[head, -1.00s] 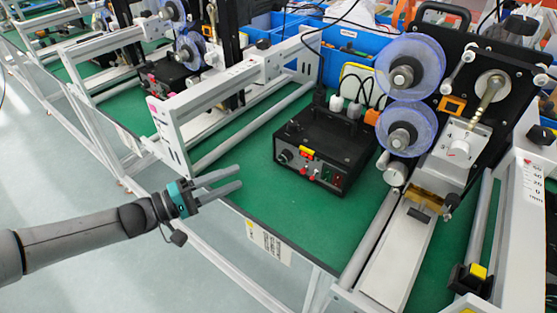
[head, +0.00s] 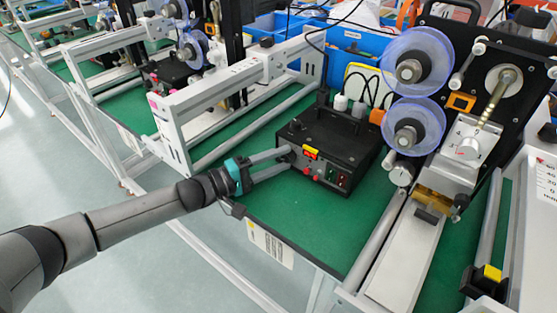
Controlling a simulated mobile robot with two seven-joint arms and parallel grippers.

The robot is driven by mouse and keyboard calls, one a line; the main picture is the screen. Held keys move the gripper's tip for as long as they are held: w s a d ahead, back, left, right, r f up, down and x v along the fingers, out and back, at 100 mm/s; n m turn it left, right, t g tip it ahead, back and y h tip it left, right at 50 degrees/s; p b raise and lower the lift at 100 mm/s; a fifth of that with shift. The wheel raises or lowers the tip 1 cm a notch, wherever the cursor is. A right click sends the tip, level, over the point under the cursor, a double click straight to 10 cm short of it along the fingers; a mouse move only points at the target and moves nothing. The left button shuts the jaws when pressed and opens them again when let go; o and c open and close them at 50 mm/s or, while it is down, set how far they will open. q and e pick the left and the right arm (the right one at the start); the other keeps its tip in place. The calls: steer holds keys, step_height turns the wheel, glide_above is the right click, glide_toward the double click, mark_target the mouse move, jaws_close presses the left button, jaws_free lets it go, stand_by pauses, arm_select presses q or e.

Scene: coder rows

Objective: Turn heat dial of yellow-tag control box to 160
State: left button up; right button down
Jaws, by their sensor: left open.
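The black control box (head: 330,140) with a yellow tag (head: 311,152) stands on the green bench top in the head view. Its front panel carries a red display, red buttons and a dial at the left end. The dial is mostly hidden by my left gripper (head: 287,160). The gripper is open, its two fingers pointing right at the left end of the front panel, around or just in front of the dial; I cannot tell if they touch it. The dial's setting is too small to read. My right gripper is not in view.
A machine with two blue translucent reels (head: 412,62) and a white block with a knob (head: 467,148) stands right of the box. A white frame (head: 180,125) stands to the left. Cables rise behind the box. Green bench top (head: 285,205) is free in front.

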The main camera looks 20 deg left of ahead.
arm_select(q)
jaws_close()
stand_by(0.4)
